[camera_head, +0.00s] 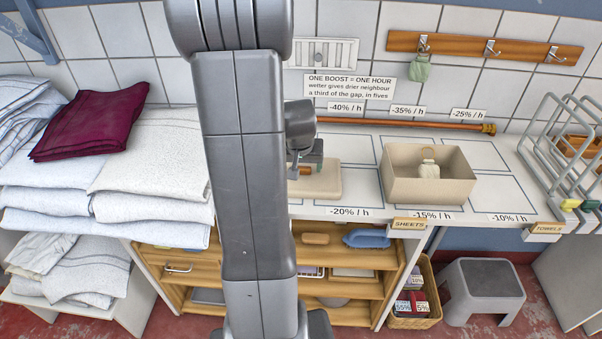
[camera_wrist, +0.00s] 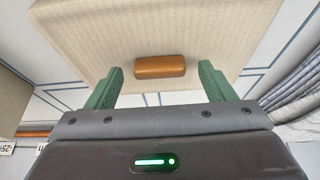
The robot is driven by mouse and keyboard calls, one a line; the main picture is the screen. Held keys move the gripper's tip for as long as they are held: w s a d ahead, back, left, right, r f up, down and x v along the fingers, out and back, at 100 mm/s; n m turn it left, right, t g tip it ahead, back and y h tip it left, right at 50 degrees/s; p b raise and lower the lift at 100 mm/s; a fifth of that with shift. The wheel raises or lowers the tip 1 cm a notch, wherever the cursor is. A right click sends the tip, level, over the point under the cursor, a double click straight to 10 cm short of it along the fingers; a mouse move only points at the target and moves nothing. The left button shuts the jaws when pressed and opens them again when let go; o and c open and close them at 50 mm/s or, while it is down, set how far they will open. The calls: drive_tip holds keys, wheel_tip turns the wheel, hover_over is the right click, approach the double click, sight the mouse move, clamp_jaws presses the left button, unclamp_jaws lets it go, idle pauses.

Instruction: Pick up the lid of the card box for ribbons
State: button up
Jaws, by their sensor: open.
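The lid (camera_head: 326,181) is a flat beige slab lying on the white worktop, left of the open beige card box (camera_head: 428,190). My arm hides its left part in the head view. In the wrist view the lid (camera_wrist: 160,25) fills the middle, with a brown block handle (camera_wrist: 160,66) on it. My gripper (camera_wrist: 161,72) is open, its green fingers either side of the handle with a gap at each end. I cannot tell whether the fingertips are down at handle height. In the head view my gripper (camera_head: 306,170) is over the lid, partly hidden.
Folded linen (camera_head: 150,165) is stacked at left. A wire rack (camera_head: 575,150) stands at right. A copper pipe (camera_head: 400,124) runs along the wall behind. Outlined worktop areas around the box are bare.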

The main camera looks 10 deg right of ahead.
drive_tip(key=shift+f, duration=0.15)
drive_tip(key=c, duration=1.1)
